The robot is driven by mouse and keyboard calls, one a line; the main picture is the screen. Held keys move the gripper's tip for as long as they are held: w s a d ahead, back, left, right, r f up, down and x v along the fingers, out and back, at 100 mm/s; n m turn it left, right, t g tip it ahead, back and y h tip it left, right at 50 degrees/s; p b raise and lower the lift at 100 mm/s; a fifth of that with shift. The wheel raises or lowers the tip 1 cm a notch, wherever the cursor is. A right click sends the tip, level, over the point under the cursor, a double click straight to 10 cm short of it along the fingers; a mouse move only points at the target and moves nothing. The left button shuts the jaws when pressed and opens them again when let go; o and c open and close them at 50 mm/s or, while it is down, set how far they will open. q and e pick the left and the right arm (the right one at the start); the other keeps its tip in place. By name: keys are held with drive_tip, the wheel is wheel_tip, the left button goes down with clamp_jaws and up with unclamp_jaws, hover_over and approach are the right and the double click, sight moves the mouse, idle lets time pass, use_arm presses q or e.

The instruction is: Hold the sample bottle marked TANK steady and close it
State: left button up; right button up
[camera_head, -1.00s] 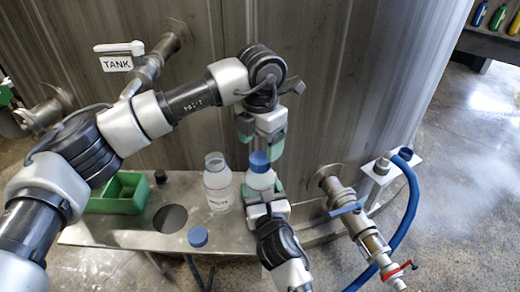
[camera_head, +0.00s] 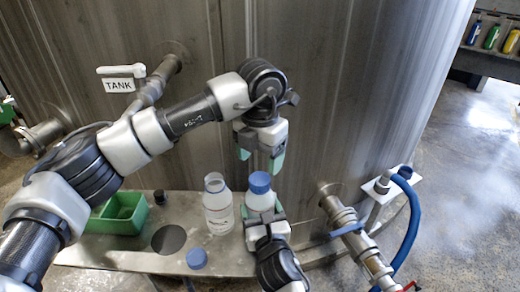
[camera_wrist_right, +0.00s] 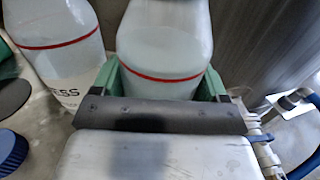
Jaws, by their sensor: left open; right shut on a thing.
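A clear sample bottle (camera_head: 259,202) with a blue cap (camera_head: 259,182) on its neck stands upright at the bench's right end. I cannot tell how tight the cap is, and no TANK lettering shows on this bottle. My right gripper (camera_head: 265,218) is shut around its body; the bottle also shows between the green fingers in the right wrist view (camera_wrist_right: 165,45). My left gripper (camera_head: 261,158) is open and empty, pointing down just above the cap. A second bottle (camera_head: 217,210), uncapped, stands just left; its label ends in "ESS" in the right wrist view (camera_wrist_right: 60,50).
A loose blue cap (camera_head: 197,258) lies at the bench's (camera_head: 100,252) front edge. A round hole (camera_head: 168,239), a small black object (camera_head: 160,197) and a green bin (camera_head: 120,226) are further left. A TANK sign (camera_head: 119,85) hangs on the tank wall. A valve with blue hose (camera_head: 408,220) stands right.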

sight(260, 179)
use_arm(q)
drive_tip(key=shift+f, duration=3.1)
drive_tip(key=c, duration=0.9)
drive_tip(key=shift+c, duration=0.2)
drive_tip(key=o, duration=1.1)
wheel_tip(260, 179, up, 12)
drive_tip(key=shift+r, duration=0.1)
